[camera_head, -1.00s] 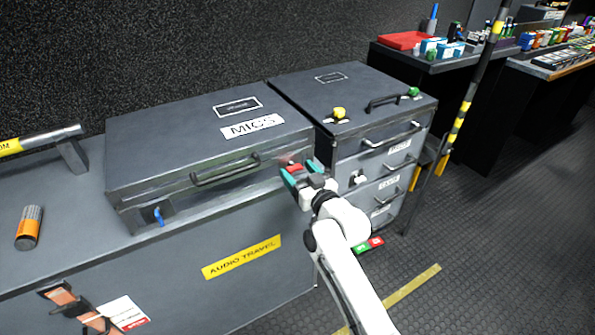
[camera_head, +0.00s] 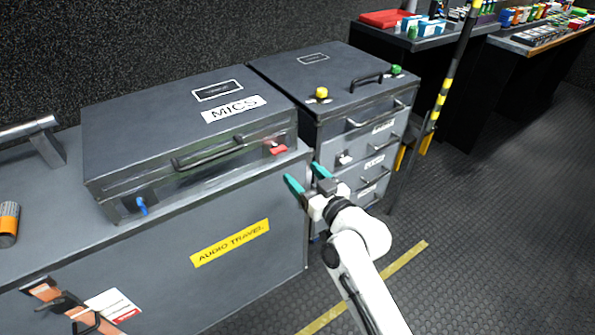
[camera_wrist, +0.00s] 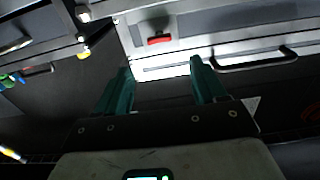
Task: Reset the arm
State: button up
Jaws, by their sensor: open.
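My gripper (camera_head: 307,179) has teal fingers and is open and empty, in the air in front of the gap between the MICS case and the drawer cabinet. In the wrist view its two fingers (camera_wrist: 160,82) stand apart with nothing between them. The grey MICS case (camera_head: 150,118) lies closed on the AUDIO TRAVEL chest (camera_head: 130,265). The case's red latch (camera_head: 278,149) is left of and above my fingertips, apart from them. The red latch also shows in the wrist view (camera_wrist: 159,40), beyond the fingers. A blue latch (camera_head: 141,206) is at the case's left end.
The drawer cabinet (camera_head: 362,133) stands close on the right, with protruding handles and yellow and green knobs on top. A black-and-yellow pole (camera_head: 440,100) rises beyond it. A battery (camera_head: 8,224) stands at the far left. The floor at right is clear.

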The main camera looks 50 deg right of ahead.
dwell(0.3)
jog(key=s+a+f+n+g+y+p, duration=0.3)
jog(key=s+a+f+g+y+p, duration=0.3)
jog(key=a, duration=0.5)
jog(key=s+a+g+h+p, duration=0.1)
jog(key=s+a+g+p, duration=0.2)
jog(key=s+g, duration=0.7)
jog(key=s, duration=0.8)
jog(key=shift+s+a+f, duration=0.2)
jog(key=shift+s, duration=0.05)
jog(key=shift+c, duration=0.4)
